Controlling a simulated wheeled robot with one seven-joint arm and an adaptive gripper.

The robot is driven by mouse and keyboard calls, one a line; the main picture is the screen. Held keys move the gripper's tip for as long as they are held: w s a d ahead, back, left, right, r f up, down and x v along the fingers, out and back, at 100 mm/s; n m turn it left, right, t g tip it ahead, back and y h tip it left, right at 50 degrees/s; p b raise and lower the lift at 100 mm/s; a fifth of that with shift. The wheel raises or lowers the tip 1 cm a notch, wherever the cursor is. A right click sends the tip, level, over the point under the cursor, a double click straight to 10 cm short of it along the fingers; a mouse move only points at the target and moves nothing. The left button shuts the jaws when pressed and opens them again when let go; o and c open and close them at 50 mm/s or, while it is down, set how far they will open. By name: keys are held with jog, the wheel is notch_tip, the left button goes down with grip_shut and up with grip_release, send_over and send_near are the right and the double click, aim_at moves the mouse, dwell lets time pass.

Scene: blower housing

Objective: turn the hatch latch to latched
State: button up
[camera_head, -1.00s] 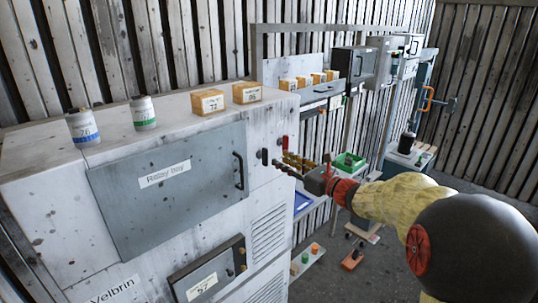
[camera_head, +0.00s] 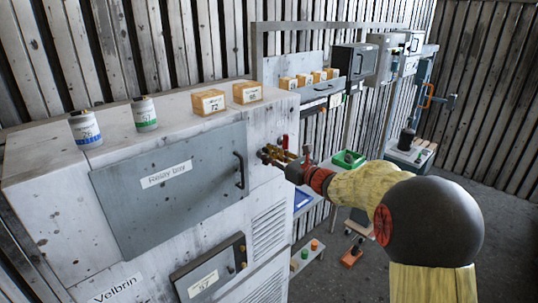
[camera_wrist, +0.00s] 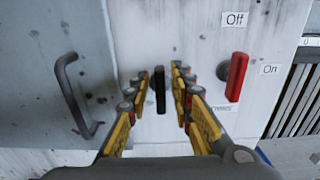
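The hatch is a grey door labelled "Relay bay" (camera_head: 165,205) on the white cabinet, closed, with a dark handle (camera_wrist: 75,95) at its right edge. The latch is a small black upright bar (camera_wrist: 158,88) just right of the door in the wrist view. My gripper (camera_wrist: 157,80) is open, with one yellow-and-grey finger on each side of the latch and gaps showing on both sides. In the head view my gripper (camera_head: 272,156) is at the cabinet front and hides the latch.
A red switch lever (camera_wrist: 237,76) stands close right of my right finger, between "Off" (camera_wrist: 235,19) and "On" (camera_wrist: 271,69) labels. Boxes (camera_head: 208,102) and jars (camera_head: 85,128) stand on the cabinet top. A lower panel (camera_head: 208,275) sits below the hatch.

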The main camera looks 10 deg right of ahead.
grip_shut()
jog(key=shift+b, duration=0.55)
jog(key=n+b, duration=0.5)
jog(key=b, duration=0.5)
jog(key=a+f+n+b, duration=0.1)
jog(key=n+b, duration=0.5)
jog(key=b, duration=0.5)
jog(key=s+n+b, duration=0.1)
jog(key=n+b, duration=0.5)
jog(key=b, duration=0.5)
jog(key=shift+a+f, duration=0.25)
jog(key=shift+f, duration=0.15)
jog(key=shift+n+b, duration=0.5)
jog(key=shift+b, duration=0.05)
jog(key=shift+r, duration=0.1)
